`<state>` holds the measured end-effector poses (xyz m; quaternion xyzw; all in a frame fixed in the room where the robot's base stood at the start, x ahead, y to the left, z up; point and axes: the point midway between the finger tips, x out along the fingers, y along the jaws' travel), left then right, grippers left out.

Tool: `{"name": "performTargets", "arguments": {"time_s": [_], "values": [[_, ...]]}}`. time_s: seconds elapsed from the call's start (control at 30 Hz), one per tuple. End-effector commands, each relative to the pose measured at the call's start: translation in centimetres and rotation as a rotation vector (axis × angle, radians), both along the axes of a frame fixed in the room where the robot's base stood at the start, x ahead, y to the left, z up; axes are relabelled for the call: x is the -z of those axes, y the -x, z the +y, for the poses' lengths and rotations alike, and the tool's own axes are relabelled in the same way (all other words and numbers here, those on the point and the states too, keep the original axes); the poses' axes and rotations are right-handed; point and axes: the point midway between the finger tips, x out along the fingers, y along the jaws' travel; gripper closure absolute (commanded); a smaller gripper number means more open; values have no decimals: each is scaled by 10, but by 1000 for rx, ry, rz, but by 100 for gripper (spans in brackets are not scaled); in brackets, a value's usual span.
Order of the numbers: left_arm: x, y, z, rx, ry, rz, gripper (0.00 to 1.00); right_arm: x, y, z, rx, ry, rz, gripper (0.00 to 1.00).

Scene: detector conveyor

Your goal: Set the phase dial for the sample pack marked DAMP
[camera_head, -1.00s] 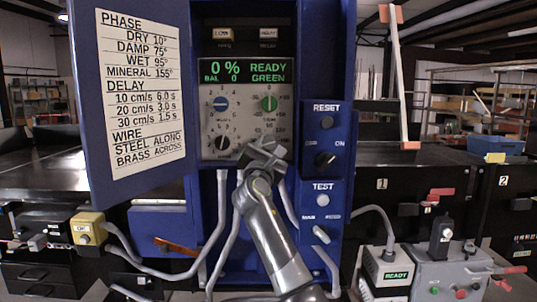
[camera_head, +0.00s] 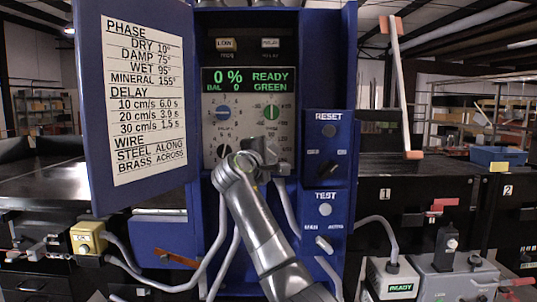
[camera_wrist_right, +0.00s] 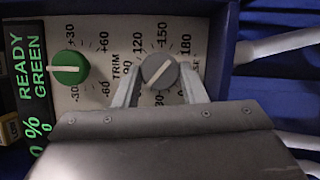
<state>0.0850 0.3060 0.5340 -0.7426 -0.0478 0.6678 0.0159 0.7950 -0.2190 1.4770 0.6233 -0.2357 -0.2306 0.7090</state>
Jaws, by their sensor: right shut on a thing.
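The grey phase dial (camera_wrist_right: 159,71), with a pale pointer line, sits on the panel in the right wrist view. Its scale shows 90, 120, 150 and 180; other marks are partly covered. The line lies slanted, but which end is the pointer I cannot tell. My right gripper (camera_wrist_right: 160,77) is shut on the dial, one finger on each side. In the head view my right gripper (camera_head: 262,152) covers the dial at the panel's lower right. The chart (camera_head: 144,100) on the open blue door lists DAMP 75°. My left gripper and the sample pack are not seen.
The green trim dial (camera_head: 271,113), blue dial (camera_head: 223,113) and black dial (camera_head: 224,151) are close by. The display (camera_head: 248,80) reads 0 %, READY, GREEN. The RESET and TEST box (camera_head: 326,180) stands right of my arm. Grey cables hang below.

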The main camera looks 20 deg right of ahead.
Motion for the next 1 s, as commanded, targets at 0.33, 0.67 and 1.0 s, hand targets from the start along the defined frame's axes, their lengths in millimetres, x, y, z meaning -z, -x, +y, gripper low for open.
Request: {"name": "performTargets", "arguments": {"time_s": [0.33,0.67,1.0], "values": [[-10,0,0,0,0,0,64,-3,0,0,0,-284,-78,85],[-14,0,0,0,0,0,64,-3,0,0,0,-447,-125,85],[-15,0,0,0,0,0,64,-2,0,-1,0,-497,-139,85]]}}
